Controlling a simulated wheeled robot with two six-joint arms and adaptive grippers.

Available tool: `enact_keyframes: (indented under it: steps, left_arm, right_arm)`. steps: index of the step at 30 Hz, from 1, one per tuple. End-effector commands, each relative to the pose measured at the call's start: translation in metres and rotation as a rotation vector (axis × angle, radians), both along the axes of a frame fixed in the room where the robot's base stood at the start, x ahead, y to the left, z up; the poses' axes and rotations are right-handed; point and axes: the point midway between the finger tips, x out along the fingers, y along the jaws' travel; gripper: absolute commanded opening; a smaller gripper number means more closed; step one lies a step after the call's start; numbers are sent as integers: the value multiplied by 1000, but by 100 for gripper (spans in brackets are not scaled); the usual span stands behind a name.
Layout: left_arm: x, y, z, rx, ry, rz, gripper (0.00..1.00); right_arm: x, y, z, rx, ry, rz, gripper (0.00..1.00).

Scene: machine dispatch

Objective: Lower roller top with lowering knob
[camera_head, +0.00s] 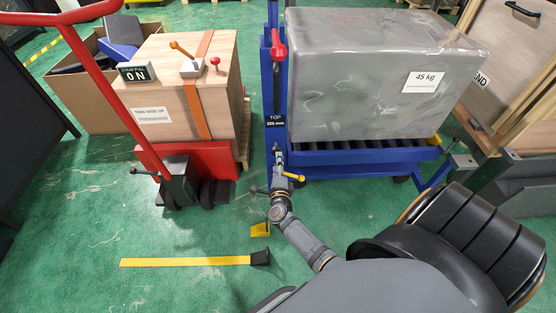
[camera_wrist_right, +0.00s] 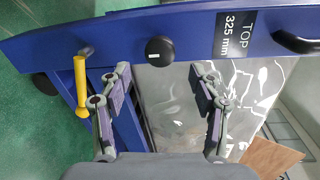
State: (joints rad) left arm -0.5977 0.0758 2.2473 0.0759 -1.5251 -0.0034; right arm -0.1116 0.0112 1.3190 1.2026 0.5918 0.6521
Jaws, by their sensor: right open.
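The blue lift cart has a roller top (camera_head: 365,157) with dark rollers, bearing a grey wrapped box (camera_head: 375,75) marked 45 kg. A label (camera_head: 275,120) on the cart's blue post reads TOP 325 mm; it also shows in the right wrist view (camera_wrist_right: 237,36). A round black knob (camera_wrist_right: 160,50) with a small white mark sits on the blue post. My right gripper (camera_wrist_right: 160,72) is open; its fingertips are on either side of the knob in the picture, apparently just short of it. In the head view the right gripper (camera_head: 280,155) is at the post below the label. My left gripper is not in view.
A yellow lever (camera_wrist_right: 81,87) sticks out left of the knob, close to the gripper's left finger. A red pallet truck (camera_head: 185,157) with a wooden crate (camera_head: 160,90) stands at the left. A yellow floor strip (camera_head: 185,262) lies on open green floor.

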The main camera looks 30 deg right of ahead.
Motion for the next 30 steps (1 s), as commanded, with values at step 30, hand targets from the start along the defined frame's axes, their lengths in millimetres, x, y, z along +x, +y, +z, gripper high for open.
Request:
enact_keyframes:
  steps: [30]
  left_arm:
    - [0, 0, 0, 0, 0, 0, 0]
  right_arm:
    - [-23, 59, 16, -115, 72, 231, 63]
